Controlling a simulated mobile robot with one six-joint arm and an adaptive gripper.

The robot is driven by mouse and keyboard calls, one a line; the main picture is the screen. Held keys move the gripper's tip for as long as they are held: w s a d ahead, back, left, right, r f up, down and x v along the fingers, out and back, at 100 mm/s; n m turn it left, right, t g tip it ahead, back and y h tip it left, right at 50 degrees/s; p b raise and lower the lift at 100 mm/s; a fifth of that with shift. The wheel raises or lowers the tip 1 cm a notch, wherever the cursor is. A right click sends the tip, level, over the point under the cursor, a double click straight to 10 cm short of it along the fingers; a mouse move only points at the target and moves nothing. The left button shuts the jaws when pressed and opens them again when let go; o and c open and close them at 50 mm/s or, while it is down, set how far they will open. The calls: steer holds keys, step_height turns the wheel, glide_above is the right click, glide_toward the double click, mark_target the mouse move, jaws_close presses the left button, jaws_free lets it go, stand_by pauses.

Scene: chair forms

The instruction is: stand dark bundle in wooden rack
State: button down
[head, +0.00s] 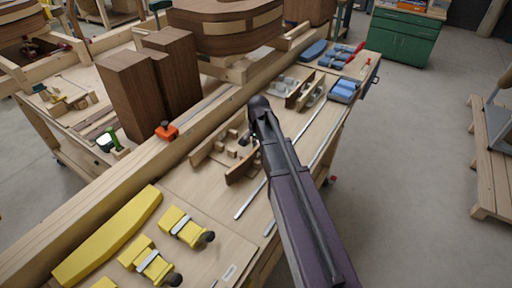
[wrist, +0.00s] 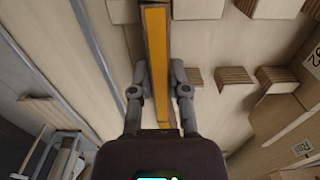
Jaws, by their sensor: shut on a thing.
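My gripper (wrist: 159,82) is shut on a long narrow dark-edged bundle (wrist: 157,35) with an orange-yellow upper face, one finger on each side. In the head view the bundle appears to be the brown board (head: 241,169) by my gripper (head: 248,142), partly hidden by my arm. Several small wooden blocks with striped faces (wrist: 235,76) stand in a row just right of the bundle in the wrist view; they may belong to the wooden rack. I cannot tell whether the bundle touches the bench.
A second brown board (head: 207,142) stands beyond the small blocks. Metal rails (head: 251,197) lie on the near side. Yellow clamps (head: 185,227) and a yellow form (head: 110,238) lie at lower left. Tall dark blocks (head: 136,100) stand behind a long beam. A blue-filled tray (head: 345,88) is at right.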

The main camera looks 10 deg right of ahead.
steer(key=shift+f, duration=0.15)
steer(key=c, duration=0.5)
jaws_free()
steer(key=shift+c, duration=0.2)
